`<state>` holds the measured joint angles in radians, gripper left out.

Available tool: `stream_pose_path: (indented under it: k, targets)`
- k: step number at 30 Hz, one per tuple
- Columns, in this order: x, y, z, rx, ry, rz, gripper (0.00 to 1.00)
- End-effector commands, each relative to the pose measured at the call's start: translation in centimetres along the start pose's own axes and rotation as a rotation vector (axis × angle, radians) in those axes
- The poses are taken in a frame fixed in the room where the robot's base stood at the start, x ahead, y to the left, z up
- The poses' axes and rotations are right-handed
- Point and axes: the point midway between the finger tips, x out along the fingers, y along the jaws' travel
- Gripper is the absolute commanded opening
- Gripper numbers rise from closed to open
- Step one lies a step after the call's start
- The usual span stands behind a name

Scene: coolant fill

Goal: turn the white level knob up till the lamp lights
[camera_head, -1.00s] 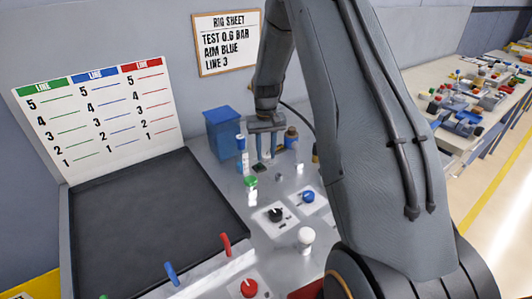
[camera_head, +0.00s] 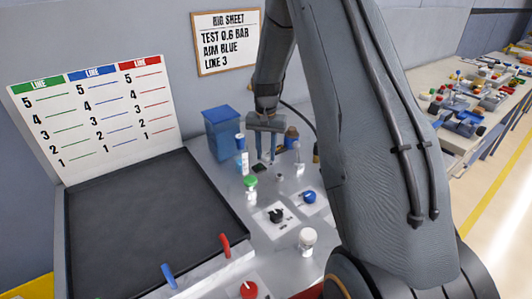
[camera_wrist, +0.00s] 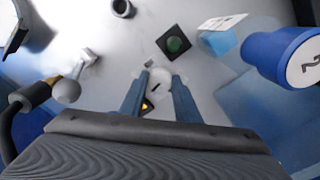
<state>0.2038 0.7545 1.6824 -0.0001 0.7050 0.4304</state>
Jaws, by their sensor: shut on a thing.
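The white level knob (camera_wrist: 161,79), with a short dark mark on its face, sits between my fingertips in the wrist view. My gripper (camera_wrist: 161,74) is shut on it from both sides. In the head view my gripper (camera_head: 266,160) points down at the far part of the grey panel, and its fingers mostly hide the knob. A round green lamp (camera_wrist: 174,45) on a black square plate is just beyond the fingertips. It looks dark green, with no clear glow. The black plate (camera_head: 259,168) shows small in the head view. A yellow-and-black mark (camera_wrist: 147,105) shows between the fingers.
In the head view, a blue bin (camera_head: 221,132) and green-capped bottle (camera_head: 250,188) stand near my gripper.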

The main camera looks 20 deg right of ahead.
Motion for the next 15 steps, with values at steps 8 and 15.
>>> stream_pose_path:
  k: [8, 15]
  targets:
    - [-0.03, -0.02, 0.02, 0.0, 0.0, 0.0, 0.07]
    - [-0.02, -0.02, 0.01, -0.001, 0.0, 0.0, 0.48]
